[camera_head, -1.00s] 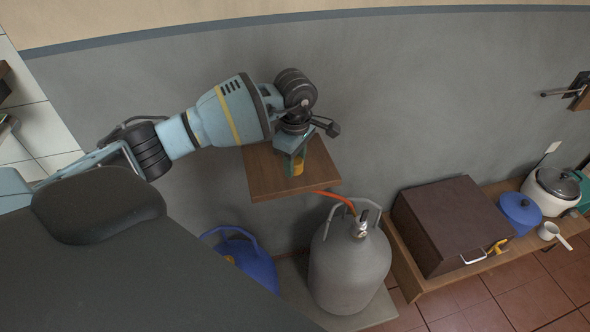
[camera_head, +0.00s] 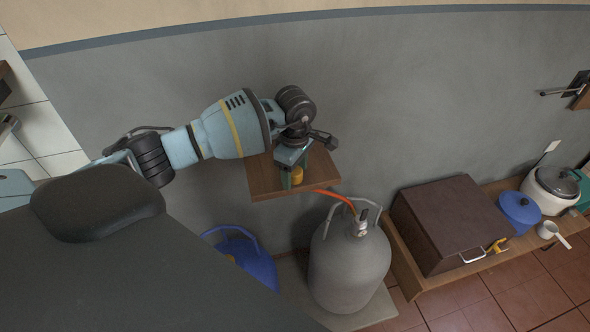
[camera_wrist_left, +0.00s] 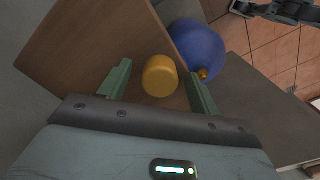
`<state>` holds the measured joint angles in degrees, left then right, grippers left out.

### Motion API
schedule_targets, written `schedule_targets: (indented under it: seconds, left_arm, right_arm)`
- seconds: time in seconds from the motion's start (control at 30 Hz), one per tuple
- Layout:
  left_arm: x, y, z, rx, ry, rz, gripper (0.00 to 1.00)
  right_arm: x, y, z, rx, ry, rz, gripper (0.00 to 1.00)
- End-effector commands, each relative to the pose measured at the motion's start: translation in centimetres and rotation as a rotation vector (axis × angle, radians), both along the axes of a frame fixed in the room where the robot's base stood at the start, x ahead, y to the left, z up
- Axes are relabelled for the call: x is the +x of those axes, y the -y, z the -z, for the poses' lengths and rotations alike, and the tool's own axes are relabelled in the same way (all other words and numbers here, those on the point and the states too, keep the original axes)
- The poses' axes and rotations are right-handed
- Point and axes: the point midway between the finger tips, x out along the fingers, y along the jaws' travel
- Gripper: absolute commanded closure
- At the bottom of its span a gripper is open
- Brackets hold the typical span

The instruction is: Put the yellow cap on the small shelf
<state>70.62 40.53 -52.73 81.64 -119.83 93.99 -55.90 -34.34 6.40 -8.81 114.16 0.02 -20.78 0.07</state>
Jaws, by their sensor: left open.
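The yellow cap (camera_wrist_left: 160,76) stands on the small wooden shelf (camera_wrist_left: 85,40), near its edge, in the left wrist view. My right gripper is not in view.
A grey gas cylinder (camera_head: 348,265) with an orange hose (camera_head: 334,197) stands below the shelf's right side. A blue container (camera_head: 248,258) is below left. A brown box (camera_head: 450,225), blue pot (camera_head: 519,210) and white cooker (camera_head: 552,190) stand on a low bench at right.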

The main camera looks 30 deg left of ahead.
Motion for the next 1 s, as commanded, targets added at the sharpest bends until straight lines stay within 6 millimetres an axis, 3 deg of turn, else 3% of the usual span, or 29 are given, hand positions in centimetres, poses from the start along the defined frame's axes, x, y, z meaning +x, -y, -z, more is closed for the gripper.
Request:
schedule_targets:
  seconds: [0.27, 0.7, 1.0]
  left_arm:
    - [0.1, 0.0, -1.3, -0.001, 0.003, 0.000, 0.37]
    - [0.1, 0.0, -9.5, 0.000, 0.004, 0.001, 0.37]
    - [0.0, 0.0, -12.2, 0.000, 0.001, 0.000, 0.37]
  right_arm:
    - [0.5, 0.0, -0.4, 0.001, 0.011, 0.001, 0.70]
    - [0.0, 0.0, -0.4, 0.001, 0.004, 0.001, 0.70]
    - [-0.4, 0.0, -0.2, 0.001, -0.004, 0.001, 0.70]
